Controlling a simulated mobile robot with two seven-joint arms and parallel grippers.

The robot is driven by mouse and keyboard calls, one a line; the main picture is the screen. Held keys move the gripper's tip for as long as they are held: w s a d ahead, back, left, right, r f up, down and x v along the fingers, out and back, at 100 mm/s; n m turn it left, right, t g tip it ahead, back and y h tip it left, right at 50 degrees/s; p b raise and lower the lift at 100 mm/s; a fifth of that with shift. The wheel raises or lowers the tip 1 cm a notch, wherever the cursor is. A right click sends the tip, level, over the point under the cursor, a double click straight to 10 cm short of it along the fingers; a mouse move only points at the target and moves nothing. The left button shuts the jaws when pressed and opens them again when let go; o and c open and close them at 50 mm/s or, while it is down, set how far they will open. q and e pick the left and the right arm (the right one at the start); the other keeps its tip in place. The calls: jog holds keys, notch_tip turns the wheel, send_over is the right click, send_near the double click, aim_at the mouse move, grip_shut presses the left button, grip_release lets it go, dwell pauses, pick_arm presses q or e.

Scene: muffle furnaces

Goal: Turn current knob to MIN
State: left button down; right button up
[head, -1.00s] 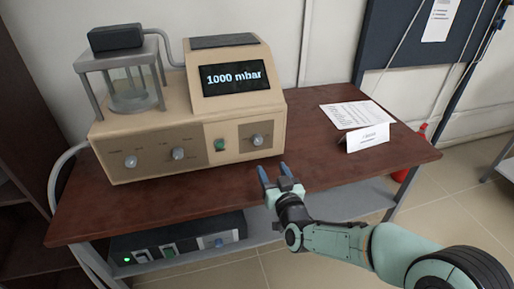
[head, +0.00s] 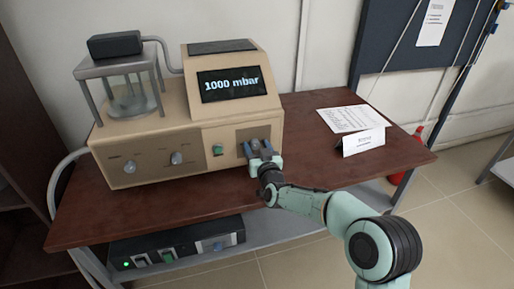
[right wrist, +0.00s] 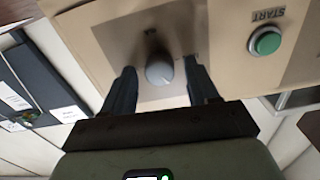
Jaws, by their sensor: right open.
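The beige machine (head: 150,155) stands on the brown table. Its rightmost front knob, a grey round one (right wrist: 159,73), shows in the right wrist view on a darker panel, and I take it for the current knob. My right gripper (head: 257,147) is at that panel in the head view and mostly hides the knob there. In the right wrist view my right gripper (right wrist: 160,72) is open, with one finger on each side of the knob. Gaps show between the fingers and the knob. The panel's small markings are too unclear to read. My left gripper is not in view.
A green START button (right wrist: 265,42) is beside the knob panel. Two more knobs, a middle one (head: 176,158) and a left one (head: 130,167), are on the machine's front. A folded white card (head: 363,142) and a paper sheet (head: 350,118) lie on the table's right side.

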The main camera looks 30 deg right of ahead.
jog(key=c, duration=1)
jog(key=shift+c, duration=0.2)
jog(key=shift+n, duration=0.4)
jog(key=shift+a+n+b, duration=0.1)
jog(key=shift+n+b, duration=0.25)
jog(key=shift+n, duration=0.65)
jog(key=n, duration=0.2)
jog(key=shift+n, duration=0.3)
jog(key=n, duration=0.2)
jog(key=shift+n, duration=0.4)
jog(key=shift+n+p, duration=0.3)
jog(key=shift+n, duration=1.5)
jog(key=shift+f, duration=0.1)
